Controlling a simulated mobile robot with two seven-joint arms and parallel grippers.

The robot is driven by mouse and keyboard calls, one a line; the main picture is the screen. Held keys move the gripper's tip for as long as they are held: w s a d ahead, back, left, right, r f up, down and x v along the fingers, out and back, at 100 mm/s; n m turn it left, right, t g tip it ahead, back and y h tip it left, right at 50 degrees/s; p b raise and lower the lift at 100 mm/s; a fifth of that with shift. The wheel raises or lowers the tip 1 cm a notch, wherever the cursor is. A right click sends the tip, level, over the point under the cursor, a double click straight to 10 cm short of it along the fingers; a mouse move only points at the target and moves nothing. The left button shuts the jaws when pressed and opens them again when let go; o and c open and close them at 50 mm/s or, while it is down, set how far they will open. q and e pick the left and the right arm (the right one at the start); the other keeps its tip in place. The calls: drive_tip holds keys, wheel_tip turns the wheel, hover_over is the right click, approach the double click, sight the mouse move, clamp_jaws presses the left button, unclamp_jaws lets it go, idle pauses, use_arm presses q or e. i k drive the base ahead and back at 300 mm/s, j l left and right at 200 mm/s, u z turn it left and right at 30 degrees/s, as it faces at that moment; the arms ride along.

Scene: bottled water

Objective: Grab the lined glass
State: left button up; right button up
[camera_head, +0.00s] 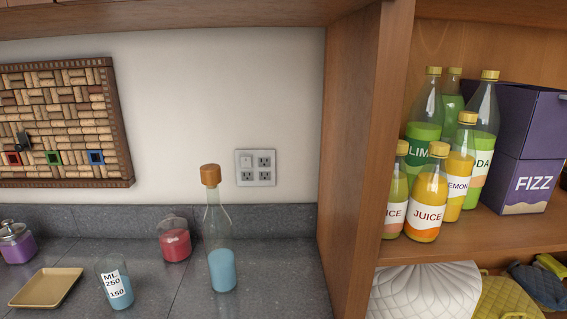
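A clear glass (115,283) with a white label marked "ML 250 150" and blue tint at its bottom stands on the grey counter at the lower left. It is upright, between the tan tray and the tall bottle. No other glass with marked lines shows. Neither of my grippers is in view.
A tall corked bottle (221,245) with blue liquid stands right of the glass, and a red jar (174,240) behind. A tan tray (47,288) and a purple jar (16,242) are at left. A wooden divider (352,150) borders a shelf with juice bottles (428,195) and a FIZZ box (528,180).

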sight(117, 284)
drive_tip(key=u, duration=1.25)
